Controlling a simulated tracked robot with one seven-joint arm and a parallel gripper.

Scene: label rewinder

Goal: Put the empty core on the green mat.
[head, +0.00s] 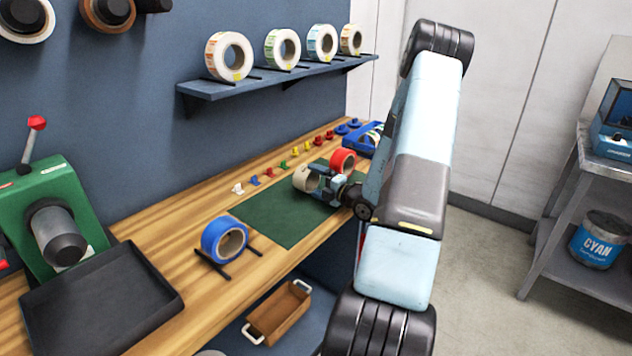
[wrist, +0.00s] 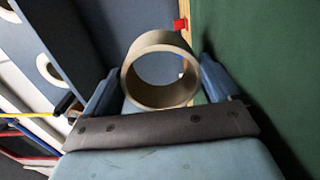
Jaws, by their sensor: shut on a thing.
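The empty core (head: 303,179) is a pale beige cardboard ring. My gripper (head: 317,184) is shut on it; in the wrist view the core (wrist: 160,101) sits between the two fingers of my gripper (wrist: 158,84), its open bore facing the camera. The green mat (head: 268,217) lies flat on the wooden bench, and the core appears over its far part in the head view. The mat (wrist: 260,60) fills the right side of the wrist view. Whether the core touches the mat is unclear. My gripper and arm hide part of the mat.
A blue roll (head: 212,238) rests on a black stand before the mat. A red roll (head: 343,160) stands just beyond my gripper. Several coloured pegs line the mat's left side. A green machine (head: 58,205) with a black tray (head: 100,308) stands at left. The near mat is clear.

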